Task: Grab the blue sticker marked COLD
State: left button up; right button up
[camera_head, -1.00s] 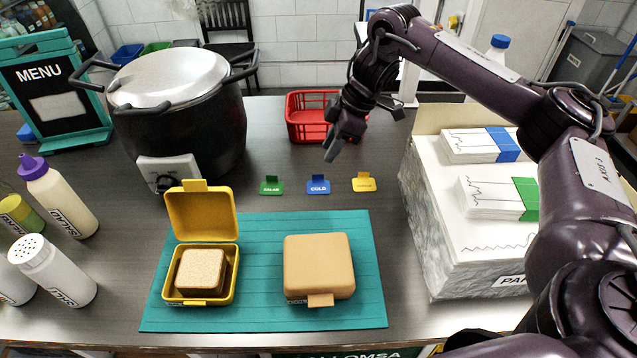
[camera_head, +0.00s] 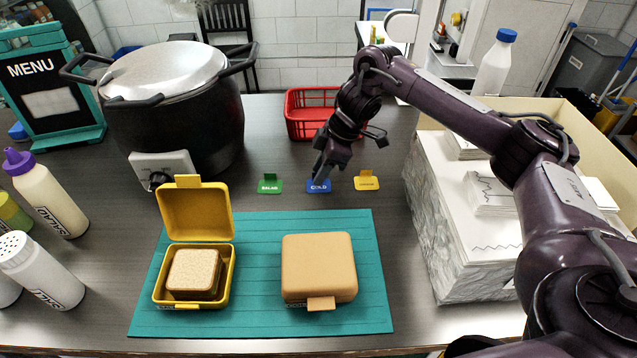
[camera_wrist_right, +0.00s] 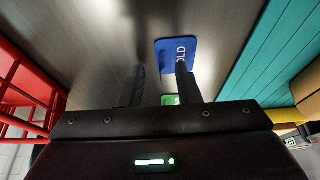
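The blue sticker marked COLD (camera_head: 318,187) lies on the dark counter, between a green sticker (camera_head: 270,186) and a yellow sticker (camera_head: 367,184). My right gripper (camera_head: 319,177) points down at the blue sticker's back edge and partly covers its tab. In the right wrist view, the blue sticker (camera_wrist_right: 175,50) lies beyond the fingertips, and one finger covers part of its lettering. The fingers (camera_wrist_right: 161,78) are apart with nothing between them. Part of the green sticker (camera_wrist_right: 169,100) shows there too. I cannot tell whether a finger touches the blue sticker. My left gripper is out of view.
A red basket (camera_head: 306,128) stands behind the gripper. A teal mat (camera_head: 258,255) in front holds an open yellow box (camera_head: 195,215) and a closed tan box (camera_head: 318,265). A large pot (camera_head: 185,130) stands left, a box of paper stacks (camera_head: 450,250) right.

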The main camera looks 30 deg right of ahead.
grip_shut()
jog(key=shift+r, duration=0.1)
notch_tip(320, 180, up, 20)
jog(key=p, duration=0.6)
dwell(0.5)
